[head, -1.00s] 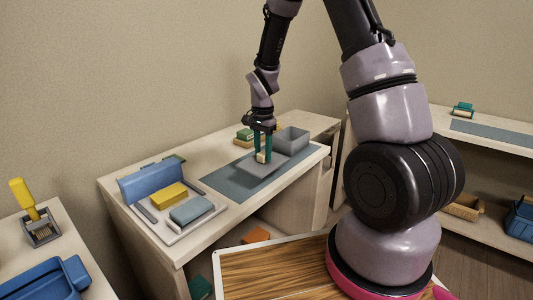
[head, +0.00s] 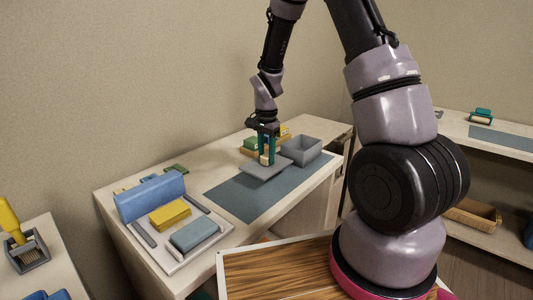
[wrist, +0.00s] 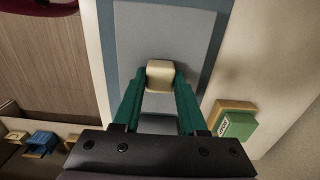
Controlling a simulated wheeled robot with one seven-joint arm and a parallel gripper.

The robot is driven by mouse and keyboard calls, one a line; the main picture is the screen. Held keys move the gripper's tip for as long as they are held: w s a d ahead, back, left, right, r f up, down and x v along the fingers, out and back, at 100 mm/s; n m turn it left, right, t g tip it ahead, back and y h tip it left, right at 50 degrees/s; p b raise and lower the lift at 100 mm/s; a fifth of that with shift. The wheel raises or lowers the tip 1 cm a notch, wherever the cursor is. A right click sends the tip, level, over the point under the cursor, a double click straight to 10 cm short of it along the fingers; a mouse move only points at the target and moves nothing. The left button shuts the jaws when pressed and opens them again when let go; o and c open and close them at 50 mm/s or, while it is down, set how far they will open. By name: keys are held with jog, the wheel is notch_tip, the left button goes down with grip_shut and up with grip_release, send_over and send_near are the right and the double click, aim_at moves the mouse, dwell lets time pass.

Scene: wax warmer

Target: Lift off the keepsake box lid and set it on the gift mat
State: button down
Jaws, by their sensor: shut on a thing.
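The keepsake box lid is a flat grey plate (head: 262,172) with a cream knob (wrist: 160,74). My gripper (head: 267,158) is shut on this knob, its green fingers on either side. The lid is over the blue-grey gift mat (head: 245,196), toward the mat's back edge; I cannot tell how far above it. The open grey keepsake box (head: 303,151) stands just right of the lid, uncovered. In the wrist view the lid (wrist: 140,40) hides much of the mat (wrist: 218,45).
A wooden tray with green and yellow blocks (head: 252,141) stands behind the lid; a green block shows in the wrist view (wrist: 238,125). At the table's left are a blue case (head: 150,196), a yellow block (head: 170,215) and a blue-grey block (head: 194,234). The mat's left part is clear.

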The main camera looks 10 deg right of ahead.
aim_at(266, 167)
jog(key=shift+f, duration=2.05)
jog(key=shift+f, duration=0.6)
dwell(0.4)
jog(key=shift+c, duration=1.9)
grip_release()
jog(key=shift+r, duration=4)
jog(key=shift+r, duration=0.1)
